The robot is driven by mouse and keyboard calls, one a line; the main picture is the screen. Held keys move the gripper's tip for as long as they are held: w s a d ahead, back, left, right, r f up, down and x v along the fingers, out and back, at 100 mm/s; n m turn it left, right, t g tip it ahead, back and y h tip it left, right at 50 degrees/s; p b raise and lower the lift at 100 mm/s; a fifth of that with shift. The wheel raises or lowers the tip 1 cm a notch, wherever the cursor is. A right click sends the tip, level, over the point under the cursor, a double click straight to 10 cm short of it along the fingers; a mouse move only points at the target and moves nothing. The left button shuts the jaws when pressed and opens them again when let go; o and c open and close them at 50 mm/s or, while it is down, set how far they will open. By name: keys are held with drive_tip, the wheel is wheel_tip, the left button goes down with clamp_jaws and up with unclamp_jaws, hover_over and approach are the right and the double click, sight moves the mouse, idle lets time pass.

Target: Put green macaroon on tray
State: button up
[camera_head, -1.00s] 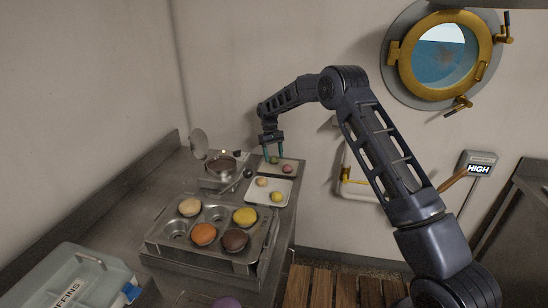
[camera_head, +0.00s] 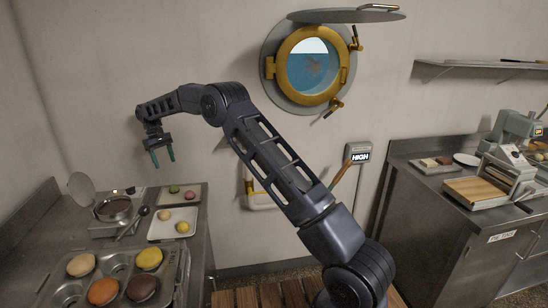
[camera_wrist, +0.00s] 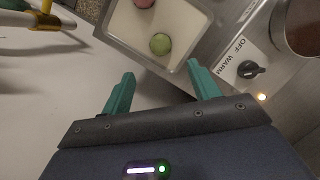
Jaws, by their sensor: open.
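The green macaroon (camera_head: 174,189) lies on the rear small tray (camera_head: 165,200) on the counter, beside a pink macaroon (camera_head: 190,195). In the wrist view the green macaroon (camera_wrist: 160,43) sits near the tray's edge, with the pink one partly cut off at the top. My gripper (camera_head: 163,162) is open and empty, raised above and slightly left of the rear tray, apart from the macaroon. Its teal fingers (camera_wrist: 160,72) are spread with nothing between them.
A front tray (camera_head: 161,233) holds a pale and a yellow macaroon. A pot (camera_head: 114,210) on a warmer is left of the trays. Another counter (camera_head: 445,226) with a slicing machine is at right.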

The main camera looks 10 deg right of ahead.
drive_tip(key=s+d+r+m+t+y, duration=0.1)
drive_tip(key=s+d+r+m, duration=0.1)
drive_tip(key=d+r, duration=1.25)
drive_tip(key=s+d+r+m+t, duration=0.1)
drive_tip(key=s+d+r, duration=0.35)
drive_tip(key=d, duration=0.35)
drive_tip(key=s+d+r+m+t+y, duration=0.1)
drive_tip(key=s+d+r, duration=0.2)
drive_tip(key=s+d, duration=0.45)
drive_tip(key=s+d+r+m+t, duration=0.1)
drive_tip(key=s+d+r, duration=0.25)
drive_tip(key=d, duration=0.65)
drive_tip(key=s+d+f+m+t, duration=0.1)
drive_tip(key=s+d+f, duration=0.2)
drive_tip(key=s, duration=0.6)
drive_tip(key=s+d+f+m+t, duration=0.1)
drive_tip(key=s+d+f, duration=0.2)
drive_tip(key=s+d, duration=0.4)
drive_tip(key=s+d+f+m, duration=0.1)
drive_tip(key=s+d, duration=0.4)
drive_tip(key=s, duration=0.5)
drive_tip(key=shift+s+f+m+t, duration=0.35)
drive_tip(key=shift+f+m+t, duration=0.05)
drive_tip(key=shift+f, duration=0.5)
drive_tip(key=shift+a, duration=0.1)
drive_tip(key=shift+c, duration=0.4)
